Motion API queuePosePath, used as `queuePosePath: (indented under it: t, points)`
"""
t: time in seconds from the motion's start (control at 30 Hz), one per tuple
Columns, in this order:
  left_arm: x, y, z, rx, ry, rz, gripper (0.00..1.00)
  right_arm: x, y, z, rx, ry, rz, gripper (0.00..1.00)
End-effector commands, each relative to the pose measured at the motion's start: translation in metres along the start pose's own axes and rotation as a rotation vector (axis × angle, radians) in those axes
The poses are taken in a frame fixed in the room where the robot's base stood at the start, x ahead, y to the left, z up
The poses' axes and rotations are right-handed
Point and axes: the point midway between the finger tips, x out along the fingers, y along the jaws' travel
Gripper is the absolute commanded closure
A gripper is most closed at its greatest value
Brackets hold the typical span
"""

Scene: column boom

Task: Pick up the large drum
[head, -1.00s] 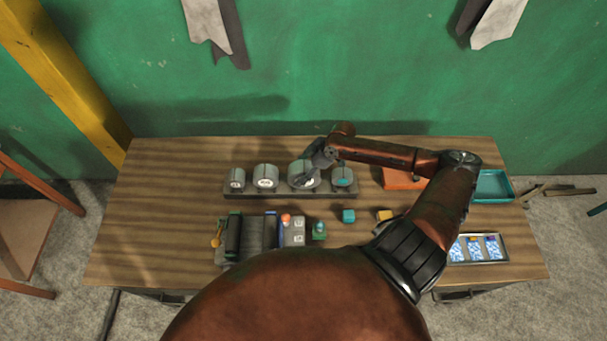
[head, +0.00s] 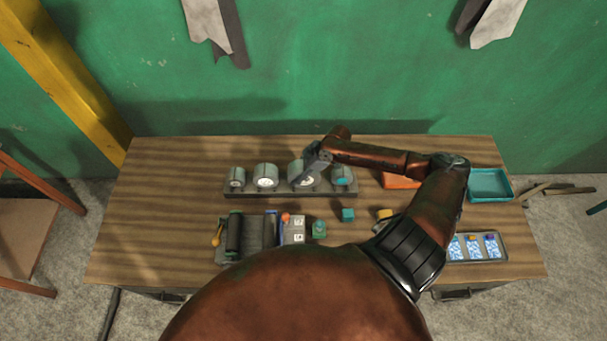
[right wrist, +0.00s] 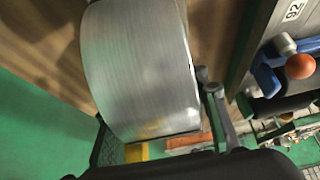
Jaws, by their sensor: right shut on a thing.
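The large drum (head: 296,168) is a grey cylinder with a white label, third from the left in the row at the rack (head: 255,193). My right gripper (head: 308,174) reaches it from the right and partly covers it. In the right wrist view the large drum (right wrist: 140,65) fills the space between the two fingers of my right gripper (right wrist: 163,128), which is shut on it. I cannot tell whether its underside touches the rack. My left gripper is out of view.
A teal tray (head: 489,185) is at the right.

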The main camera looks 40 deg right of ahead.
Motion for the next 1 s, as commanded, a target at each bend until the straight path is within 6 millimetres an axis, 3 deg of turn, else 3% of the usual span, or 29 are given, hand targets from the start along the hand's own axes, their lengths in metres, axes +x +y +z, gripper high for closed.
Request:
queuePosePath:
  t: [0.33, 0.73, 0.9, 1.0]
  points:
    - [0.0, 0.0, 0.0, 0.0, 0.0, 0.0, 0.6, -0.001, 0.001, -0.001, -0.001, 0.002, 0.002, 0.97]
    - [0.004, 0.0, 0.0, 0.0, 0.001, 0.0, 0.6, -0.007, 0.002, -0.005, -0.002, 0.003, 0.003, 0.97]
    - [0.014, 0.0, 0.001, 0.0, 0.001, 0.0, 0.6, -0.027, 0.002, -0.017, -0.005, 0.001, 0.005, 0.97]
    - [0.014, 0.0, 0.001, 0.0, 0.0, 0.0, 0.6, -0.052, -0.014, -0.016, -0.005, -0.005, 0.001, 0.97]
